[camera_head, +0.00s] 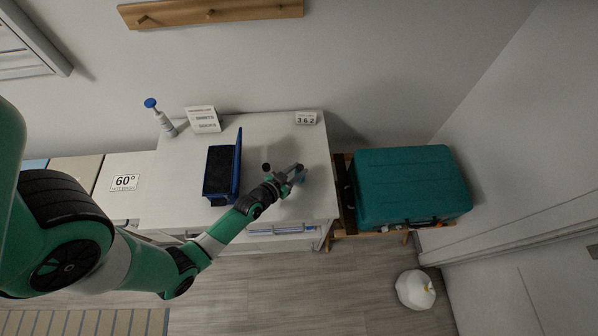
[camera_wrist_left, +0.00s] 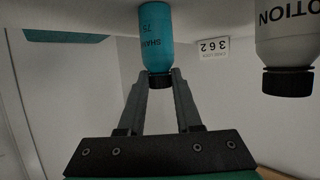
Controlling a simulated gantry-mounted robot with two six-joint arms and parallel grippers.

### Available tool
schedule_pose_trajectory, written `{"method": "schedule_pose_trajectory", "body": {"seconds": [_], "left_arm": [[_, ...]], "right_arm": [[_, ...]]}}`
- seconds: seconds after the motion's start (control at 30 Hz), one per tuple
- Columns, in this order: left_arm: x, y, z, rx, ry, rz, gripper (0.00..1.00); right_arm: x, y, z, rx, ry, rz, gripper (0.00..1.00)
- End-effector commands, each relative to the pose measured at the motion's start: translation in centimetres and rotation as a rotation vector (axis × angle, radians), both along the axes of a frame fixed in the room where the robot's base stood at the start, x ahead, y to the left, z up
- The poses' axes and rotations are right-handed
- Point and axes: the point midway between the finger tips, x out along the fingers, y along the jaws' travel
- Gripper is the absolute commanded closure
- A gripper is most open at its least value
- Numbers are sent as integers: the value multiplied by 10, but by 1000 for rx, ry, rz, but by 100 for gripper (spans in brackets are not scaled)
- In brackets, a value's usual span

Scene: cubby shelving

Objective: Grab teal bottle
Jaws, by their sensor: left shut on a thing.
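The teal bottle (camera_wrist_left: 156,38) shows in the left wrist view, which is upside down, with its black cap between the fingertips. Part of its label is readable. My left gripper (camera_wrist_left: 160,82) is shut on the bottle at its cap end. The bottle's base is at or close to the white surface; I cannot tell whether it touches. In the head view my left gripper (camera_head: 291,174) is over the right part of the white table and hides most of the bottle. My right gripper is not in view.
A white lotion bottle (camera_wrist_left: 288,45) with a black cap stands close beside the gripper. A teal case (camera_head: 410,185) stands to the right.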

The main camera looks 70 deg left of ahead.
Motion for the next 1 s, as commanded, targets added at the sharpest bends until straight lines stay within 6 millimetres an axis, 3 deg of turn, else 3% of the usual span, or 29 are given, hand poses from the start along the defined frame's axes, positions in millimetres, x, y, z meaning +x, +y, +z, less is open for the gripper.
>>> {"method": "schedule_pose_trajectory", "body": {"seconds": [0.17,0.37,0.47,0.6,0.8,1.0], "left_arm": [[0,0,9,0,-1,-1,100],[-3,0,39,0,-1,2,100],[-21,-2,55,1,-3,4,100],[-54,-5,94,0,-2,7,100],[-104,-10,109,-3,0,12,100],[-130,-13,124,-2,0,9,100]], "right_arm": [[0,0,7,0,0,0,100],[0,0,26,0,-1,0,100],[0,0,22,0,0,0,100],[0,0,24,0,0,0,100],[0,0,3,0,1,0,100],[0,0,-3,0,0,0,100]]}}
